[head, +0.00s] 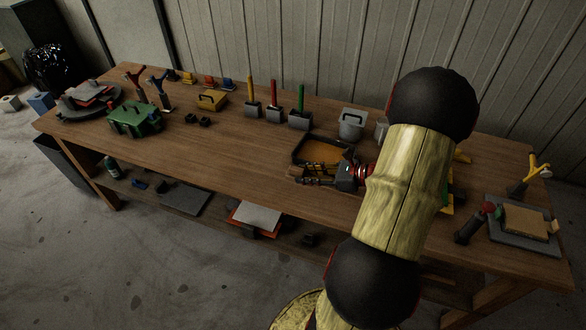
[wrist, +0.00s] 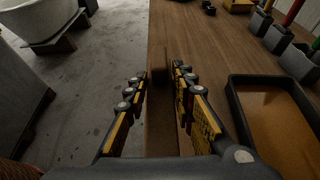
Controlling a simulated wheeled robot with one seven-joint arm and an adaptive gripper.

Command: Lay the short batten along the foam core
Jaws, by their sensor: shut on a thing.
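My gripper (head: 314,180) is over the front part of the bench, just in front of the black tray, with its fingers pointing left. In the wrist view my gripper (wrist: 158,95) has its black and yellow fingers around a narrow brown wooden piece, which looks like the short batten (wrist: 161,122). The fingers look spaced apart with the piece between them. A tan block (head: 525,222), which looks like the foam core, sits on a grey slab (head: 494,237) at the bench's right end.
The black tray (head: 300,151) with an amber fill is beside my gripper; it also shows in the wrist view (wrist: 236,112). A dark clamp-like tool (head: 468,229) stands by the slab. A grey bucket (head: 352,124) and coloured-handled holders stand behind.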

